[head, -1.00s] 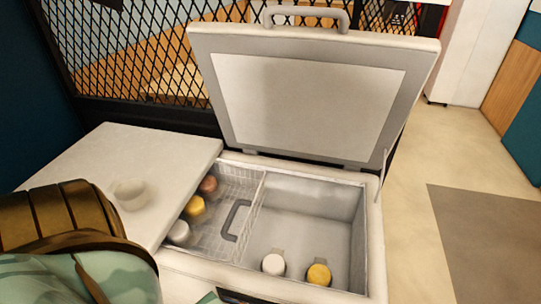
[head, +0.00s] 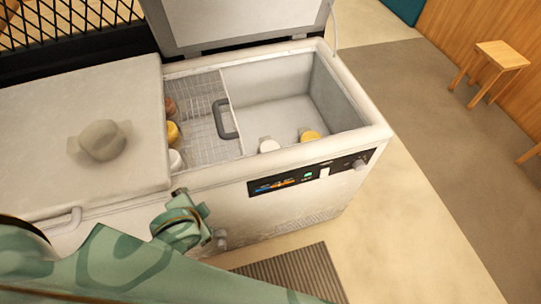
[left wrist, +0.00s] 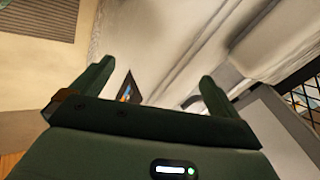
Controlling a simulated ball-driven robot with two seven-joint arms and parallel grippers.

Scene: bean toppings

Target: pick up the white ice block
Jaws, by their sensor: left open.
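A white block (head: 268,145) lies on the floor of the open freezer (head: 375,135), near its front wall, with a yellow block (head: 309,136) to its right. Another white piece (head: 176,160) sits in the wire basket (head: 205,115) on the left, in front of a yellow one and a brown one. I cannot tell which white piece is the ice block. My left gripper (head: 198,216) is outside the freezer, in front of its front wall and below the rim. In the left wrist view its fingers (left wrist: 152,88) are apart with nothing between them. My right gripper is not seen.
The freezer's right lid (head: 235,25) stands open at the back. The left lid (head: 60,105) is closed, with a pale rounded thing (head: 102,141) on top. A control panel (head: 310,174) is on the front. A stool (head: 500,58) stands far right; the floor between is clear.

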